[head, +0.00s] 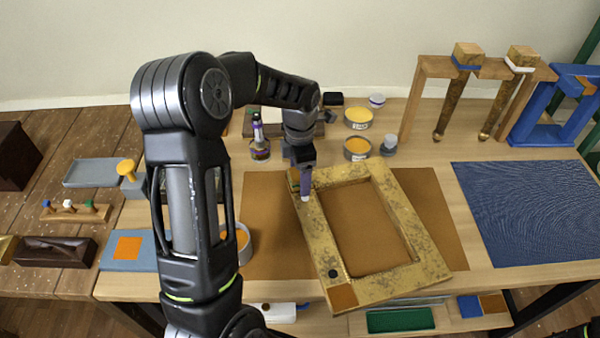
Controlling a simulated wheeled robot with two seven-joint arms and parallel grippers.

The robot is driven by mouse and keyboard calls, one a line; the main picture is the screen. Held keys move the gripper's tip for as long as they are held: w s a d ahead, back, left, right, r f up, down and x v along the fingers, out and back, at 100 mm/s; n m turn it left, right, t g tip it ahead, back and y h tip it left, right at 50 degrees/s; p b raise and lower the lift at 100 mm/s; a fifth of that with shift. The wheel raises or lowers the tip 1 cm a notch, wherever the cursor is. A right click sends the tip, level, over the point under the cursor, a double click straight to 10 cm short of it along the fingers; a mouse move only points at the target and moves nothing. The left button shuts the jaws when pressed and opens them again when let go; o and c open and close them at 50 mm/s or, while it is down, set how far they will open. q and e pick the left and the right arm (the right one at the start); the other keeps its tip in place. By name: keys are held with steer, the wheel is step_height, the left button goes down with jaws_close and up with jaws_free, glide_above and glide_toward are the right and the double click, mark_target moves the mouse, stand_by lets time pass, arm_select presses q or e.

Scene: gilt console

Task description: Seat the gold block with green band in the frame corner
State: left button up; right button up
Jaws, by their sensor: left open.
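The gilt frame (408,222) lies flat and slightly turned on a brown mat. Its near-left corner shows a flat brown patch (342,297), with a dark round spot beside it. My left gripper (304,193) is open and points down at the frame's far-left corner. A small brown-gold piece (293,176) shows at that corner, beside and partly behind the gripper. It may be the gold block; I cannot make out a green band clearly, nor whether it sits fully in the corner. My right gripper is out of view.
The brown mat (265,215) lies under the frame. Tins with yellow contents (358,117) and small jars stand behind it. A wooden rack (435,68) holding two gilt legs stands at the back right. A blue textured mat (525,210) lies clear at right.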

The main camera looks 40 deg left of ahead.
arm_select(q)
steer(key=shift+r+b, duration=0.5)
steer(key=shift+r, duration=3.4)
